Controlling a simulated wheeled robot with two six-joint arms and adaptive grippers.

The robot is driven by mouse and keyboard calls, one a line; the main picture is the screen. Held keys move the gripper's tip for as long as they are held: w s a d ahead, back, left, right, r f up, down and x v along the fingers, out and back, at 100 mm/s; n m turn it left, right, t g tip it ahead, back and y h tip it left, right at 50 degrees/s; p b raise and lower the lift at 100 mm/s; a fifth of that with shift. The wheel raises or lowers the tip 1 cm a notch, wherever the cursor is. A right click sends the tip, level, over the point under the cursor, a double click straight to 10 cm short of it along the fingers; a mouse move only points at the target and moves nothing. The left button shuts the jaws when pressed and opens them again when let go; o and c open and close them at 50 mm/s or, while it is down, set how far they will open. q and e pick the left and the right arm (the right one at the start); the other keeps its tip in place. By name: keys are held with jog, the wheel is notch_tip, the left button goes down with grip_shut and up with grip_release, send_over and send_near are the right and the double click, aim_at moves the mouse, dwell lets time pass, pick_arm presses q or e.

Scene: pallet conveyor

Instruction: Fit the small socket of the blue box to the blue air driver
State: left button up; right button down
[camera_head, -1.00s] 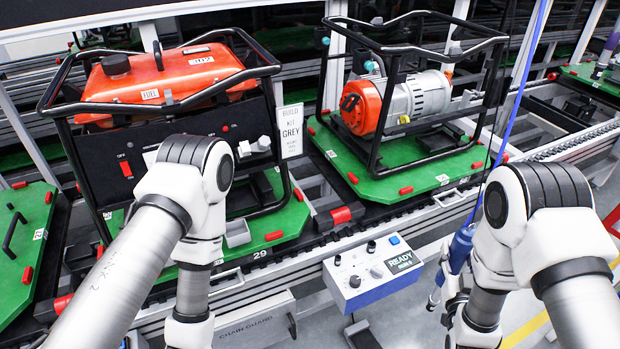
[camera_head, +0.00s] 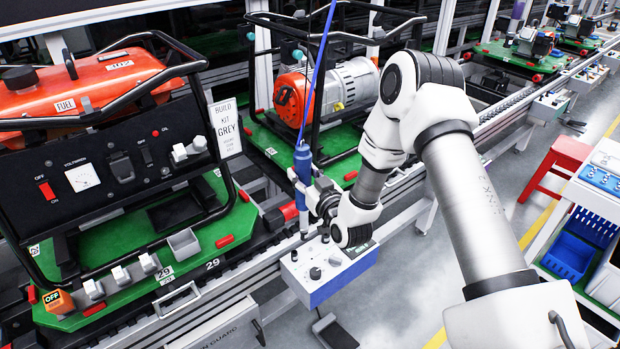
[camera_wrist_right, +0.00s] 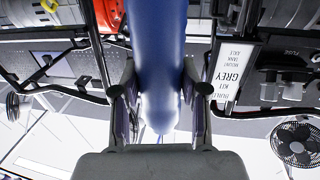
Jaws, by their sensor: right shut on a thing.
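The blue air driver (camera_head: 303,165) hangs upright on a blue cord in the head view, above the control box's left end. My right gripper (camera_head: 308,193) is shut around its body. In the right wrist view the driver (camera_wrist_right: 158,55) runs down the middle between the two fingers (camera_wrist_right: 158,100). Its thin grey lower end points down; I cannot tell whether a socket is on it. A blue box (camera_head: 568,256) sits low on a stand at the right edge, and a blue tray (camera_head: 605,182) with small round items lies on the white top. My left gripper is out of view.
The control box (camera_head: 330,272) stands just below the driver. The generator with the orange tank (camera_head: 90,90) is at left, and a second machine (camera_head: 340,85) on a green pallet is behind the driver. A red stool (camera_head: 555,168) stands by the stand. Floor between is clear.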

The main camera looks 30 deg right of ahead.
jog(key=shift+s+d+r, duration=0.15)
jog(key=shift+s+d, duration=0.05)
jog(key=shift+d, duration=0.65)
notch_tip(320, 180, down, 5)
jog(key=b, duration=0.4)
jog(key=shift+s, duration=0.15)
jog(key=shift+f, duration=0.2)
jog(key=shift+f+b, duration=0.6)
jog(key=shift+b, duration=0.15)
jog(key=shift+f, duration=0.1)
dwell(0.3)
